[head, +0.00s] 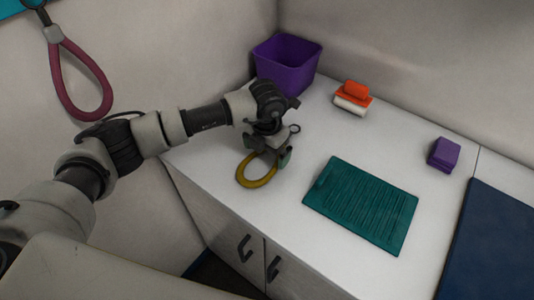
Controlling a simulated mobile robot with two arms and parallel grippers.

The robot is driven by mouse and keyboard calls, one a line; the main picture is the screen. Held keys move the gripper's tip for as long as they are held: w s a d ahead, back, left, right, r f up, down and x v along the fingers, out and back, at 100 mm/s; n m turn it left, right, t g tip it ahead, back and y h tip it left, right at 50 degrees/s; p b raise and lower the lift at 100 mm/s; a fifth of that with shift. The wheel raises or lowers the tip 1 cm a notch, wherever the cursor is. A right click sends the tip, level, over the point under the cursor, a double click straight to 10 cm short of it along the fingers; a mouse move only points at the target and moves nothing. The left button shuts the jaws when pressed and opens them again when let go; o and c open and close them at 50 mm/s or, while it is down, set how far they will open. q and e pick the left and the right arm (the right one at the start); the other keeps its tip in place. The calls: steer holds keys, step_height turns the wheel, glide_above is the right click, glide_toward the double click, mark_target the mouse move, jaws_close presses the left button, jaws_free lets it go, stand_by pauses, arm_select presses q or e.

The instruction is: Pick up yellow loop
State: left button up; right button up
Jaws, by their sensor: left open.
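The yellow loop (257,182) lies on the white counter near its left front edge. My left gripper (267,156) is right over the far part of the loop, with its fingers pointing down and apart. The gripper hides the loop's far end. I cannot tell whether the fingers touch it. My right gripper is not in view.
A purple bin (287,62) stands behind my left gripper in the counter corner. A ribbed teal mat (361,204) lies right of the loop. An orange and white brush (352,97), a purple block (443,154) and a dark blue mat (495,245) lie farther right. A red loop (67,91) hangs on the wall.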

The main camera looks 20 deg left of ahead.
arm_select(q)
steer(key=shift+f, duration=0.9)
steer(key=shift+c, duration=0.3)
steer(key=c, duration=0.5)
